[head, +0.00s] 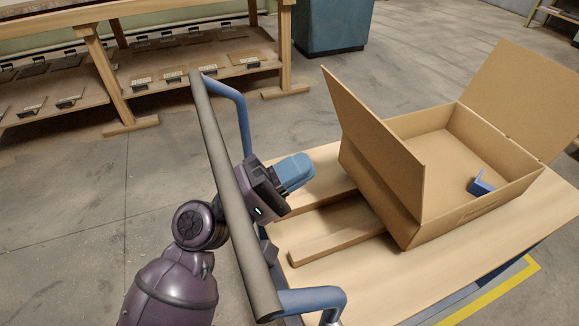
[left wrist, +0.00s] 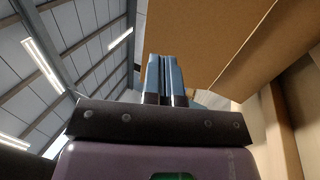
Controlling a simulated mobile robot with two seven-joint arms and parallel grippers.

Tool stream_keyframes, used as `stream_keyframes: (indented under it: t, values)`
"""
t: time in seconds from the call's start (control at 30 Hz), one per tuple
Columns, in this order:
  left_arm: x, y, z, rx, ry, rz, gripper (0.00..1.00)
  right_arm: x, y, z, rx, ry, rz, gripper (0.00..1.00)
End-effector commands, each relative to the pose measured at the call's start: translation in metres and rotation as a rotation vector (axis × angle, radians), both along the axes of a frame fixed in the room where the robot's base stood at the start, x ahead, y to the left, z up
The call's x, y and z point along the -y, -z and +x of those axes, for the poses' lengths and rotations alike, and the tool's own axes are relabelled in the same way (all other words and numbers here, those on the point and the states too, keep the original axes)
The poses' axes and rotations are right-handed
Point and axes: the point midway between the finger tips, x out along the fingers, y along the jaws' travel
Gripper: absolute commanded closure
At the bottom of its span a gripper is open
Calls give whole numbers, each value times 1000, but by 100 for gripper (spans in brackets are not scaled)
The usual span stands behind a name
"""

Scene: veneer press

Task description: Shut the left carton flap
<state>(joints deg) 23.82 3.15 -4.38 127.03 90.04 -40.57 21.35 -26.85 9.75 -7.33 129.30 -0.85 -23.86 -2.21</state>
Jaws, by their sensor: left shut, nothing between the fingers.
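The open cardboard carton (head: 466,205) stands on the wooden top of a cart. Its left flap (head: 372,140) stands up steeply, leaning a little outward to the left. My left gripper (head: 306,168) is shut and empty, left of the flap and apart from it in the head view. In the left wrist view the shut blue fingers (left wrist: 165,75) point up toward a brown cardboard face (left wrist: 205,40), which fills the upper right. My right gripper is not in view.
The carton's far flap (head: 525,95) stands open at the back right. A blue bracket (head: 481,185) lies inside the carton. The cart's handle bar (head: 232,190) crosses in front of my left arm. Wooden slats (head: 335,232) lie on the cart top (head: 370,285).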

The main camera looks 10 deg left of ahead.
Motion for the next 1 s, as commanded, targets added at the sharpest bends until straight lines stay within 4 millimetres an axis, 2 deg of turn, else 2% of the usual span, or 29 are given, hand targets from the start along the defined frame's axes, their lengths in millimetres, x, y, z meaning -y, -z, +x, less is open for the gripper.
stream_keyframes:
  t: [0.1, 0.5, 0.7, 1.0]
  values:
    - [18, -12, 11, 5, 1, -4, 100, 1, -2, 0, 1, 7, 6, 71]
    - [66, -33, 44, -2, 1, -1, 100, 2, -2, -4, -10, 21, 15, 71]
    - [77, -37, 51, -3, 0, 0, 100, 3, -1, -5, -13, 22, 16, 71]
    - [78, -37, 52, -4, 0, 2, 100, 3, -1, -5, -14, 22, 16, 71]
